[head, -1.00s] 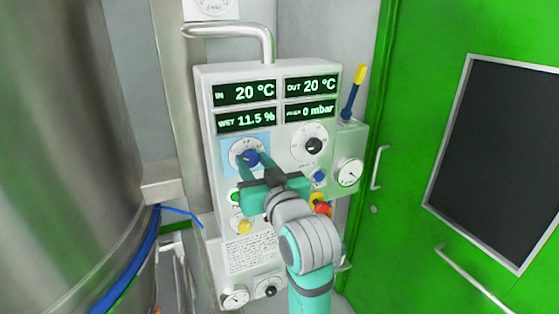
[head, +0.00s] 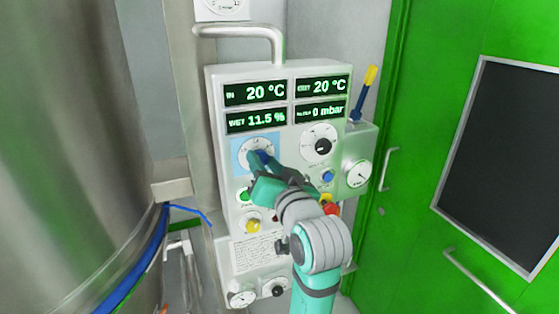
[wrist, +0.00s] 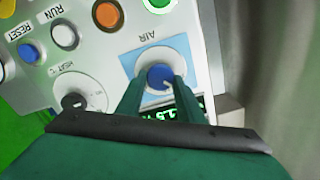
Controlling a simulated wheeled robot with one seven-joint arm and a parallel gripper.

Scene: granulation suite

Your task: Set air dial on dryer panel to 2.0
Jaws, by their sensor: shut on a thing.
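The dryer panel (head: 216,95) is a pale upright box with several green displays. The air dial (wrist: 161,77) is a blue knob with a white pointer mark, on a white scale disc over a light blue square marked AIR in the wrist view. In the head view the dial (head: 256,157) is partly hidden by the fingers. My gripper (wrist: 160,82) is shut on the air dial, one finger on each side of the knob; in the head view it also reaches the knob from below right. The scale numbers are too small to read surely.
A black heat dial (head: 322,146) sits right of the air dial. Buttons (head: 252,226) lie below, close to my gripper. A gauge (head: 357,174) and a blue-yellow lever (head: 364,90) are at the right side. A steel vessel (head: 75,150) stands left; a green door (head: 410,220) is at right.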

